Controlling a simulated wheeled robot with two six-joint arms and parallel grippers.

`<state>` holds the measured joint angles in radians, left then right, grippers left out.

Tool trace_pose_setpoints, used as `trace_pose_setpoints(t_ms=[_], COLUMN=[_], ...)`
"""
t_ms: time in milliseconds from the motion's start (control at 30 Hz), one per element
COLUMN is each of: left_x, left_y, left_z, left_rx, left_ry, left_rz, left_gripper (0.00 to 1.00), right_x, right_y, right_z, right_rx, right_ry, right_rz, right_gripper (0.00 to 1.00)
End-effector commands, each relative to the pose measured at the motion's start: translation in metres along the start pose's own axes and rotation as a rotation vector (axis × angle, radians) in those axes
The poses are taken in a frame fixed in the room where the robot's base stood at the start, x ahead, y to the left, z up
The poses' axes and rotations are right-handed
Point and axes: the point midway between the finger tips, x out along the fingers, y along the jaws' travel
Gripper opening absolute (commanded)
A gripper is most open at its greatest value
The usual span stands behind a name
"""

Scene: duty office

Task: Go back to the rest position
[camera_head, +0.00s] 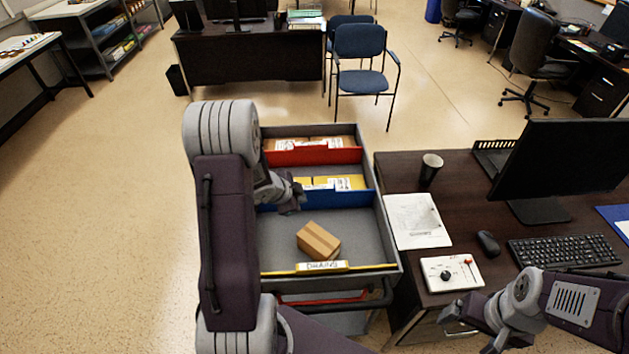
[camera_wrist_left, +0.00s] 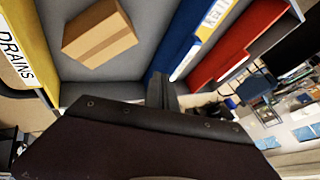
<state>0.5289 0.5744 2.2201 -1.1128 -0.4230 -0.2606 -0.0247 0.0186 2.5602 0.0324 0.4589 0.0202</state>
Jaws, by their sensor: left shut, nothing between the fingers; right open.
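My left gripper (camera_head: 297,197) is over the open drawer (camera_head: 388,232), near its blue divider (camera_head: 340,199). It is shut and holds nothing; its fingers show end-on in the left wrist view (camera_wrist_left: 161,92). A cardboard box (camera_head: 318,241) lies in the drawer's front compartment, apart from the gripper, and it also shows in the left wrist view (camera_wrist_left: 100,38). My right gripper (camera_head: 470,318) is open at the lower right, in front of the desk's near edge. My left arm hides the drawer's left side.
A yellow label strip marked DRAINS (camera_head: 322,267) runs along the drawer front. A red divider (camera_head: 312,156) stands farther back. The desk (camera_head: 462,215) holds a cup (camera_head: 430,168), papers (camera_head: 418,220), a white control box (camera_head: 451,274), a mouse, a keyboard and a monitor (camera_head: 570,158). Floor at left is clear.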

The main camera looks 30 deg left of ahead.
Motion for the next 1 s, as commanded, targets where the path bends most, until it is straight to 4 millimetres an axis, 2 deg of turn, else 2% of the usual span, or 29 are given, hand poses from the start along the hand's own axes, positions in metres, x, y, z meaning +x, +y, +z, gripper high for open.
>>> trace_pose_setpoints(t_ms=[167,233,267,333,433,467,500,567,700,800,900,1000], left_x=[0.001,0.002,0.001,-0.007,-0.033,-0.044,-0.056,-0.072,-0.105,-0.12,-0.13,-0.134], left_y=[0.001,0.002,0.001,0.0,0.009,0.015,0.026,0.048,0.118,0.159,0.182,0.188], left_z=[-0.001,-0.013,-0.024,-0.059,-0.123,-0.135,-0.138,-0.132,-0.086,-0.058,-0.049,-0.045], left_rx=[0.003,0.028,0.05,0.117,0.141,0.097,0.009,-0.144,-0.56,-0.778,-0.889,-0.917], left_ry=[0.002,0.016,0.028,0.071,0.12,0.105,0.064,-0.014,-0.256,-0.414,-0.508,-0.541], left_rz=[0.001,0.005,0.002,-0.012,-0.054,-0.065,-0.07,-0.054,0.052,0.128,0.175,0.185], left_gripper=[0.0,0.0,0.0,0.0,0.0,0.0,0.0,0.0,0.0,0.0,0.0,0.0], right_x=[0.0,0.0,0.0,0.0,0.0,0.0,0.0,0.0,0.0,0.0,0.0,0.0], right_y=[0.0,0.0,0.0,0.0,0.0,0.0,0.0,0.0,0.0,0.0,0.0,0.0], right_z=[0.0,0.0,0.0,0.0,0.0,0.0,0.0,0.0,0.0,0.0,0.0,0.0], right_rx=[0.0,0.0,0.0,0.0,0.0,0.0,0.0,0.0,0.0,0.0,0.0,0.0], right_ry=[0.0,0.0,0.0,0.0,0.0,0.0,0.0,0.0,0.0,0.0,0.0,0.0], right_rz=[0.0,0.0,0.0,0.0,0.0,0.0,0.0,0.0,0.0,0.0,0.0,0.0], right_gripper=[0.9,0.9,0.9,0.9,0.9,0.9,0.9,0.9,0.9,0.9,0.9,0.9])
